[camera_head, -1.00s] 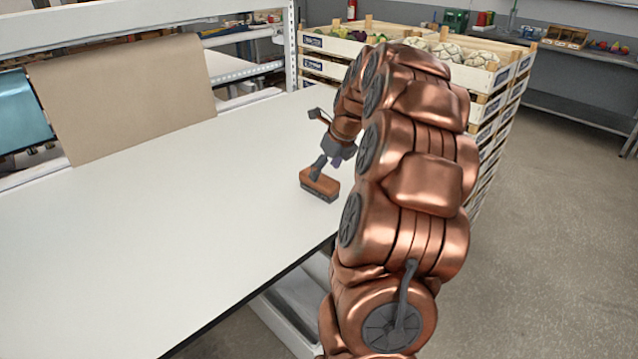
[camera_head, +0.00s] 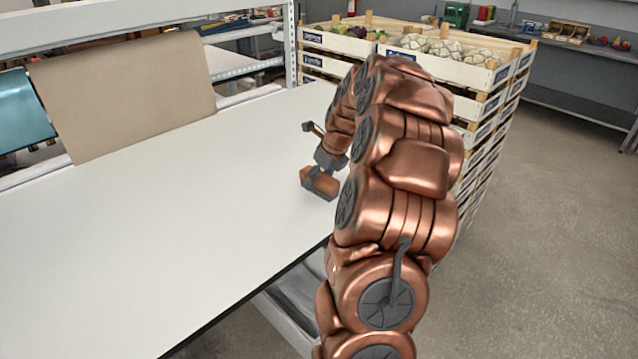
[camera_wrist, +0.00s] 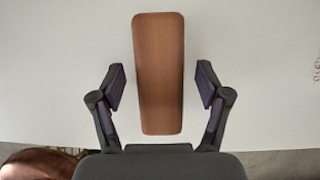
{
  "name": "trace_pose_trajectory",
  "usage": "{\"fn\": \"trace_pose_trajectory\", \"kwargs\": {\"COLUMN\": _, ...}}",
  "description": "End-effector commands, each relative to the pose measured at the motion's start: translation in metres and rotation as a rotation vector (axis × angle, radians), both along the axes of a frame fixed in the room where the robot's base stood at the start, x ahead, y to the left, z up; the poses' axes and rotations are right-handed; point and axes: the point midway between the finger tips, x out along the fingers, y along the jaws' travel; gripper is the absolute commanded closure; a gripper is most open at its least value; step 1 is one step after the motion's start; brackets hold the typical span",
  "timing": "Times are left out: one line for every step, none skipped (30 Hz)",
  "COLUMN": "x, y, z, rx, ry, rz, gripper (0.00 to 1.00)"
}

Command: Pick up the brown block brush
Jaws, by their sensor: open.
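The brown block brush (camera_head: 314,183) lies on the white table near its right edge, with its brown block facing up. In the wrist view the brush (camera_wrist: 159,75) runs lengthwise up the picture, between the two fingers. My gripper (camera_wrist: 160,88) is open, with one finger on each side of the brush and a visible gap on both sides. In the head view my gripper (camera_head: 326,176) is low over the brush and hides part of it. The bristles are mostly hidden.
The white table (camera_head: 150,240) is clear to the left of the brush. A brown paper sheet (camera_head: 125,95) and a teal roll (camera_head: 22,112) stand at its back left. Stacked wooden crates (camera_head: 480,75) with produce stand beyond the arm at the right.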

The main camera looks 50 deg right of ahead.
Motion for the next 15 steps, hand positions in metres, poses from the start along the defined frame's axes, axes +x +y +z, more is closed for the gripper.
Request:
{"fn": "trace_pose_trajectory", "kwargs": {"x": -0.0001, "y": -0.0001, "z": -0.0007, "rx": 0.000, "ry": 0.001, "rz": 0.000, "gripper": 0.24}}
{"fn": "trace_pose_trajectory", "kwargs": {"x": -0.0002, "y": -0.0001, "z": -0.0012, "rx": 0.000, "ry": 0.001, "rz": 0.000, "gripper": 0.24}}
{"fn": "trace_pose_trajectory", "kwargs": {"x": -0.0002, "y": -0.0001, "z": -0.0015, "rx": 0.000, "ry": 0.001, "rz": 0.000, "gripper": 0.24}}
{"fn": "trace_pose_trajectory", "kwargs": {"x": -0.0002, "y": 0.0000, "z": -0.0018, "rx": 0.000, "ry": 0.001, "rz": 0.000, "gripper": 0.24}}
{"fn": "trace_pose_trajectory", "kwargs": {"x": -0.0002, "y": 0.0000, "z": -0.0021, "rx": 0.000, "ry": 0.001, "rz": 0.000, "gripper": 0.24}}
{"fn": "trace_pose_trajectory", "kwargs": {"x": -0.0002, "y": 0.0000, "z": -0.0024, "rx": 0.000, "ry": 0.001, "rz": 0.000, "gripper": 0.24}}
{"fn": "trace_pose_trajectory", "kwargs": {"x": -0.0002, "y": 0.0000, "z": -0.0024, "rx": 0.000, "ry": 0.001, "rz": 0.000, "gripper": 0.24}}
{"fn": "trace_pose_trajectory", "kwargs": {"x": -0.0002, "y": 0.0000, "z": -0.0024, "rx": 0.000, "ry": 0.001, "rz": 0.000, "gripper": 0.24}}
{"fn": "trace_pose_trajectory", "kwargs": {"x": -0.0002, "y": 0.0000, "z": -0.0024, "rx": 0.000, "ry": 0.001, "rz": 0.000, "gripper": 0.24}}
{"fn": "trace_pose_trajectory", "kwargs": {"x": -0.0002, "y": 0.0000, "z": -0.0024, "rx": 0.000, "ry": 0.001, "rz": 0.000, "gripper": 0.24}}
{"fn": "trace_pose_trajectory", "kwargs": {"x": -0.0002, "y": 0.0000, "z": -0.0024, "rx": 0.000, "ry": 0.001, "rz": 0.000, "gripper": 0.24}}
{"fn": "trace_pose_trajectory", "kwargs": {"x": -0.0002, "y": 0.0000, "z": -0.0024, "rx": 0.000, "ry": 0.001, "rz": 0.000, "gripper": 0.24}}
{"fn": "trace_pose_trajectory", "kwargs": {"x": -0.0001, "y": -0.0001, "z": -0.0023, "rx": 0.000, "ry": 0.000, "rz": 0.000, "gripper": 0.24}}
{"fn": "trace_pose_trajectory", "kwargs": {"x": -0.0001, "y": -0.0001, "z": -0.0023, "rx": 0.000, "ry": 0.000, "rz": 0.000, "gripper": 0.26}}
{"fn": "trace_pose_trajectory", "kwargs": {"x": -0.0001, "y": -0.0001, "z": -0.0023, "rx": 0.000, "ry": 0.000, "rz": 0.000, "gripper": 0.30}}
